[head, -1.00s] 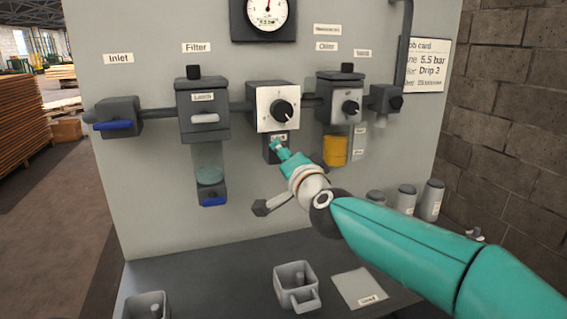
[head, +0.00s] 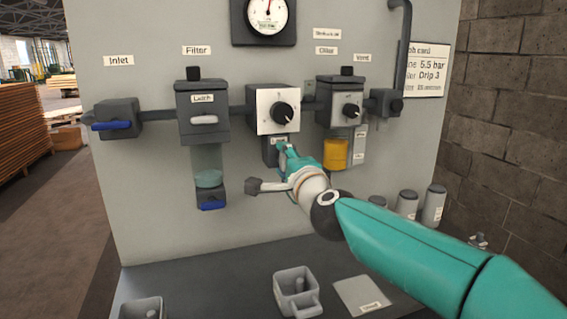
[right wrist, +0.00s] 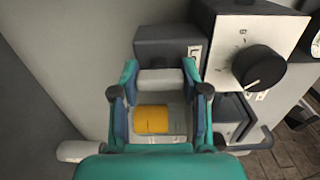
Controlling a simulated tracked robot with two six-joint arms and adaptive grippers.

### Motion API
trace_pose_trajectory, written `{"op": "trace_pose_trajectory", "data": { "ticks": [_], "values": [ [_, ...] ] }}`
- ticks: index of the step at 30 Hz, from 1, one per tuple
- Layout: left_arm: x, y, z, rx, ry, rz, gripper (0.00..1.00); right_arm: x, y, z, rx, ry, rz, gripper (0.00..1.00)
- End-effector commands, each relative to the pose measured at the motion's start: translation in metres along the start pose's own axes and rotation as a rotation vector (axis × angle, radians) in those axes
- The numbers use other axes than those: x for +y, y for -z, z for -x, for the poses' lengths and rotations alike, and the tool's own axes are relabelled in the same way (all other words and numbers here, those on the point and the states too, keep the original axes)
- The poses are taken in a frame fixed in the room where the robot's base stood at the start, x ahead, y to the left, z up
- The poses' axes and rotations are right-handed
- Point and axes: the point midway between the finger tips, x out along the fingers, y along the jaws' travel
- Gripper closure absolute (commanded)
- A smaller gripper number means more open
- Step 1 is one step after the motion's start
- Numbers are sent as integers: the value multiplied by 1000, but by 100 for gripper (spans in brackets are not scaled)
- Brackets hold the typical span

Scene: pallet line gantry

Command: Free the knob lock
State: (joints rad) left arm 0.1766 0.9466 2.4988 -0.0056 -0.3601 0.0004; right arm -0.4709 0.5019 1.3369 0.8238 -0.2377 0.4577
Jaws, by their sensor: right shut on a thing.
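The pressure regulator (head: 264,97) has a pale front plate and a black round knob (head: 283,112), which also shows at upper right in the right wrist view (right wrist: 258,68). The dark lock block (head: 269,150) hangs just under it, with a small label. It shows beyond the fingertips in the right wrist view (right wrist: 168,42). My right gripper (head: 282,149) is at the front of this block. In the right wrist view its teal fingers (right wrist: 160,78) are shut on a light grey lock tab (right wrist: 160,83). The gripper hides the tab in the head view. My left gripper is out of view.
The oiler (head: 341,100) with its yellow bowl (head: 335,154) is close on the right. The filter (head: 203,112) and blue-handled inlet valve (head: 113,119) are left.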

Motion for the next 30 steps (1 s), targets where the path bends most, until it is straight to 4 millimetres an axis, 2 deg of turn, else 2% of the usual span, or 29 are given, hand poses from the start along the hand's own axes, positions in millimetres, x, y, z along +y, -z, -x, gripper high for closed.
{"op": "trace_pose_trajectory", "data": {
  "ticks": [1,9,10,14,25,30],
  "values": [
    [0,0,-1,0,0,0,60,6,2,-1,3,-10,-6,90],
    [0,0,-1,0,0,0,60,7,2,-1,3,-11,-7,90],
    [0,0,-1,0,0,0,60,7,2,-1,3,-11,-7,52],
    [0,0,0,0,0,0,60,6,2,-1,3,-10,-6,30],
    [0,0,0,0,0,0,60,2,0,1,0,-4,-3,29],
    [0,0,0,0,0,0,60,1,0,13,1,-3,-2,29]
  ]
}}
